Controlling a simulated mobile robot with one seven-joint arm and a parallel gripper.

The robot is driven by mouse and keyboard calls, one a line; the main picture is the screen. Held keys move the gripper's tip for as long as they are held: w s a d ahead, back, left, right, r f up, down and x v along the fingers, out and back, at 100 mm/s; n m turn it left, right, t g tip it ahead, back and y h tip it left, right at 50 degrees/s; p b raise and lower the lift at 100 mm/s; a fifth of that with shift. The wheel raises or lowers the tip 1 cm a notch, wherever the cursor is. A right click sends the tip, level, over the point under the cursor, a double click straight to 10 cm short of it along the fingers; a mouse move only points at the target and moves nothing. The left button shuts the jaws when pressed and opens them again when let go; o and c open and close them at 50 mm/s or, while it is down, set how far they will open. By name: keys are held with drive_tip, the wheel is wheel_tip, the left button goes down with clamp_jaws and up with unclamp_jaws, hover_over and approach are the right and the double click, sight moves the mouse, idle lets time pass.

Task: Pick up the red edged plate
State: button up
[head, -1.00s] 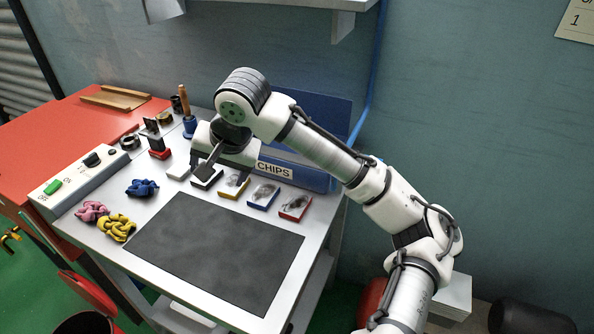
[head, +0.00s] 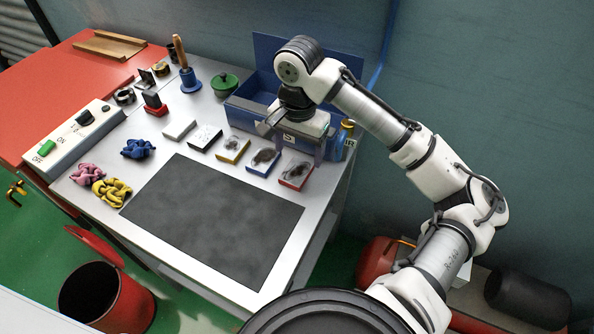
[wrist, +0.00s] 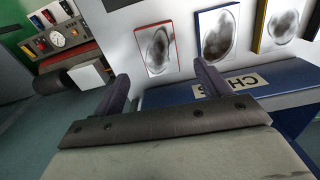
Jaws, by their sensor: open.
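The red edged plate (head: 296,174) is a small flat piece with a dark smudge on a pale face. It lies at the right end of a row of plates on the grey cart top. In the wrist view the red edged plate (wrist: 157,50) shows beyond the fingers, roughly in line with the gap between them. My gripper (head: 297,144) is open and empty, above the cart behind the red and blue edged plates. In the wrist view its two fingers (wrist: 163,82) are spread apart, touching no plate.
A blue edged plate (head: 263,157) lies close left of it, then a yellow edged plate (head: 233,149) and other plates. The blue CHIPS bin (head: 249,112) stands behind the row. A dark mat (head: 212,215) lies in front. A green-lidded pot (head: 224,83) stands behind.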

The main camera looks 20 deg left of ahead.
sight(297, 171)
drive_tip(key=shift+s+f+p, duration=0.15)
drive_tip(key=shift+f+p, duration=0.25)
drive_tip(key=shift+f, duration=0.95)
drive_tip(key=shift+s+f+p, duration=0.15)
drive_tip(key=shift+f+p, duration=0.2)
drive_tip(key=shift+f, duration=1)
drive_tip(key=shift+c, duration=0.2)
drive_tip(key=c, duration=1.4)
